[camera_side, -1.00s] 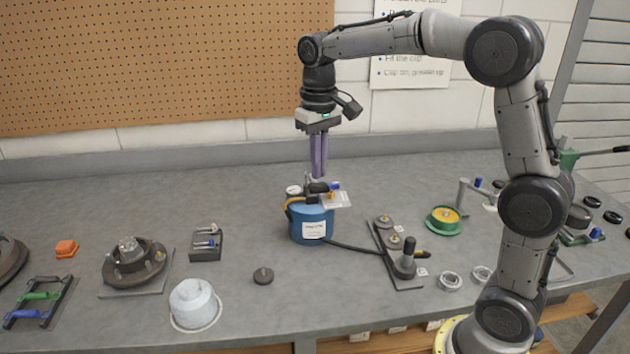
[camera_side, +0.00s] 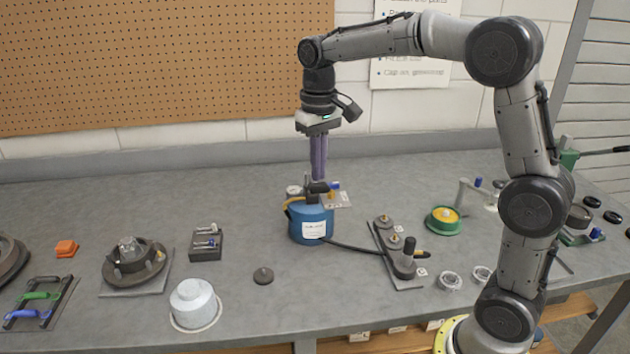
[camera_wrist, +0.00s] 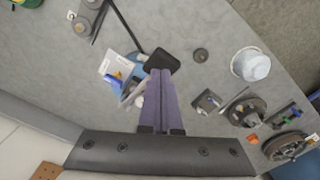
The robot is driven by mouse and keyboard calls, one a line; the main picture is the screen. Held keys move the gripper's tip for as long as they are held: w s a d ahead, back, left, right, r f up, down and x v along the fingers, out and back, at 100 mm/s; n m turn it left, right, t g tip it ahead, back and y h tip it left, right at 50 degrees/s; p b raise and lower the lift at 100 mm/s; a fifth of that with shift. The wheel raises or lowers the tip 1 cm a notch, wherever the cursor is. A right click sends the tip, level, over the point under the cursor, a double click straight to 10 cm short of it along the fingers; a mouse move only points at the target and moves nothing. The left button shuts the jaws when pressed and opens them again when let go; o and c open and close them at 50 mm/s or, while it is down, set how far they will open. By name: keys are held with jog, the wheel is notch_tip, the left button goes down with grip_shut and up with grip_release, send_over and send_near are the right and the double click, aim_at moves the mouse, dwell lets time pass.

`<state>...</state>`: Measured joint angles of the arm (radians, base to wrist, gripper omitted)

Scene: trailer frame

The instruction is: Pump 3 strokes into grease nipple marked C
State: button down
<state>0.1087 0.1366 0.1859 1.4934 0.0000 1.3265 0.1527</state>
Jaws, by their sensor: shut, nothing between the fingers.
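The blue grease pump (camera_side: 311,224) stands on the bench with a white label on its front. It has a black handle (camera_side: 318,187), a gauge and a clear plate with a blue-and-yellow part on top. A black hose (camera_side: 352,246) runs from it to the nipple rail (camera_side: 383,251), which bears several grease nipples; its letters are too small to read. The hose end is by the dark upright fitting (camera_side: 404,264). My gripper (camera_side: 318,178) points down, shut and empty, just above the handle. In the wrist view its purple fingers (camera_wrist: 161,75) reach the black handle pad (camera_wrist: 162,60); contact is unclear.
A green-and-yellow spool (camera_side: 444,220) and bearing rings (camera_side: 450,281) lie to the right. Bench around the pump is mostly clear.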

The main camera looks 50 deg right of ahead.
aim_at(319, 185)
jog(key=shift+f, duration=0.45)
jog(key=shift+f, duration=0.1)
jog(key=shift+s+a+f, duration=0.15)
jog(key=shift+f, duration=0.4)
jog(key=shift+s+a+f, duration=0.1)
jog(key=shift+s+f, duration=0.05)
jog(key=shift+f, duration=0.5)
jog(key=shift+s+a+f, duration=0.15)
jog(key=shift+a+f, duration=0.05)
jog(key=shift+f, duration=0.85)
